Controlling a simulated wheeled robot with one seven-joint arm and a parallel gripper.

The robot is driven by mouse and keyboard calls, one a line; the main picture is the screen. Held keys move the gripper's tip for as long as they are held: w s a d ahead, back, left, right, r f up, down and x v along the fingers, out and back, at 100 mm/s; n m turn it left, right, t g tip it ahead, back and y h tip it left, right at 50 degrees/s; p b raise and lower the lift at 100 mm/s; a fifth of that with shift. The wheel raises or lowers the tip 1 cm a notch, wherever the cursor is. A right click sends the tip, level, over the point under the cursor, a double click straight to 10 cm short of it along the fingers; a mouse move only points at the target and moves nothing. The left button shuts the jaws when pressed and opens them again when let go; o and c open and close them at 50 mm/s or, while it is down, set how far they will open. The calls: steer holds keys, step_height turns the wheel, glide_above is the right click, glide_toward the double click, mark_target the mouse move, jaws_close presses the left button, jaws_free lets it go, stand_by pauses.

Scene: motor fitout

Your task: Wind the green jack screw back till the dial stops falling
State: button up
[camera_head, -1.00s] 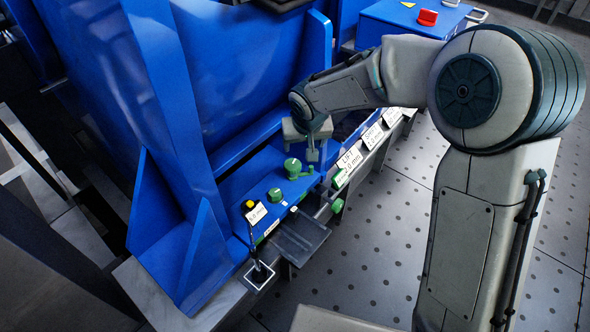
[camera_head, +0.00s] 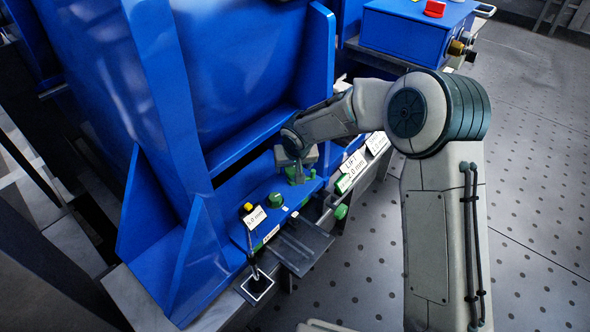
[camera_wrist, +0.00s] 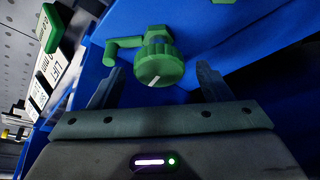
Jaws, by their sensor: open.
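A green ribbed knob (camera_wrist: 158,64) with a side crank arm and a white mark on its face stands in front of the fingers in the wrist view. In the head view this green knob (camera_head: 292,176) is partly hidden by my gripper (camera_head: 297,167). My gripper is open in the wrist view (camera_wrist: 158,78), one finger at each side of the knob, with visible gaps. A small readout card (camera_head: 255,217) by a yellow-topped post seems to read 0.0 mm. Another green knob (camera_head: 276,200) sits on the blue block beside it, and one more (camera_head: 340,211) on the front side.
A LIFT card (camera_head: 352,163) with a mm figure stands to the right, beside more cards. A dark tray (camera_head: 298,245) juts out in front. Blue frame walls (camera_head: 165,100) rise behind and left. A blue box (camera_head: 405,32) with a red button is at the back right.

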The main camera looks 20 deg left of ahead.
steer(key=shift+w+f, duration=0.1)
steer(key=shift+f, duration=0.1)
steer(key=c, duration=1)
steer(key=shift+r, duration=0.1)
steer(key=shift+r+n+p, duration=0.15)
steer(key=shift+n+p, duration=0.55)
steer(key=shift+p, duration=0.45)
steer(key=shift+n+g+y+p, duration=0.4)
steer(key=shift+n+p, duration=0.4)
steer(key=shift+p, duration=0.25)
steer(key=shift+n+p, duration=0.8)
steer(key=shift+p, duration=0.3)
steer(key=shift+f+y, duration=0.2)
steer(key=shift+y, duration=0.1)
